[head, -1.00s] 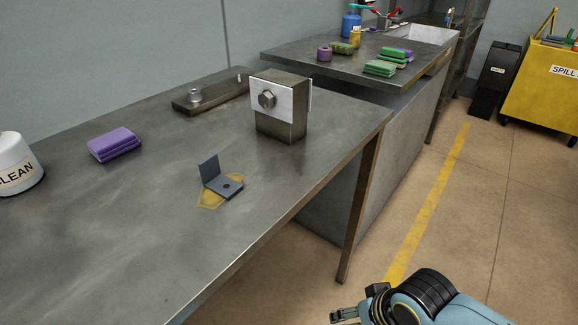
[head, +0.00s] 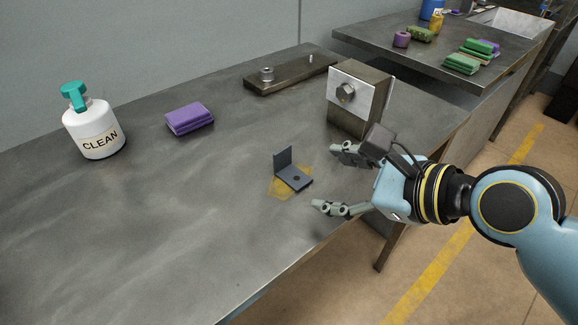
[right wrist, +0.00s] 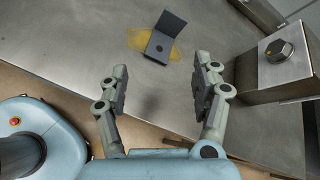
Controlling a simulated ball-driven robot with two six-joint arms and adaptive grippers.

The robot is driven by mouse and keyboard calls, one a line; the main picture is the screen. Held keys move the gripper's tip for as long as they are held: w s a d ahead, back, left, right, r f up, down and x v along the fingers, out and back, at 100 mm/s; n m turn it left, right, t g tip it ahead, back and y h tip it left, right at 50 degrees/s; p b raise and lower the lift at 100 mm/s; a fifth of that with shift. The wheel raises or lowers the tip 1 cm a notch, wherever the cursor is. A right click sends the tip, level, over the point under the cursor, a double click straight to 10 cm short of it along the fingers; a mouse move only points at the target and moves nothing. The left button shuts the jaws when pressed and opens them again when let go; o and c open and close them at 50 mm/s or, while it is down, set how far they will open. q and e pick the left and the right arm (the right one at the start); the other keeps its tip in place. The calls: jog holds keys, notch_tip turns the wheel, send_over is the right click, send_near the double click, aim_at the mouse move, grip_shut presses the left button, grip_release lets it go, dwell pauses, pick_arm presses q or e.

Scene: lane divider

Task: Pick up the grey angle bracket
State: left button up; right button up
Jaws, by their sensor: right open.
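The grey angle bracket (head: 293,176) stands on the metal table, one leg flat with a hole in it and the other upright. It sits over a yellow mark (head: 281,189). In the right wrist view the bracket (right wrist: 162,46) lies beyond the fingertips, near the middle between them. My right gripper (head: 332,178) is open and empty, to the right of the bracket and apart from it. Its two fingers also show in the right wrist view (right wrist: 160,82). My left gripper is not in view.
A steel block with a bolt (head: 357,98) stands close behind my right gripper. A flat metal bar (head: 290,76), a purple sponge stack (head: 189,118) and a white CLEAN bottle (head: 94,128) stand farther back and left. The table's left front is clear.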

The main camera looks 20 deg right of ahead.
aim_at(284, 152)
jog(key=w+m+t, duration=0.1)
jog(key=m, duration=0.2)
jog(key=w+r+m, duration=0.1)
jog(key=m, duration=0.1)
jog(key=shift+w+r+m+t, duration=0.15)
jog(key=shift+w+m+t, duration=0.05)
jog(key=shift+m+t, duration=0.2)
jog(key=b+x, duration=0.1)
jog(key=x, duration=0.4)
jog(key=shift+r, duration=0.1)
jog(key=x, duration=0.2)
jog(key=a+x, duration=0.1)
jog(key=x, duration=0.2)
jog(key=shift+s+r+b, duration=0.1)
jog(key=shift+s+b, duration=0.05)
jog(key=shift+b, duration=0.2)
jog(key=shift+w+a, duration=0.1)
jog(key=shift+w, duration=0.2)
jog(key=shift+c, duration=0.2)
grip_shut()
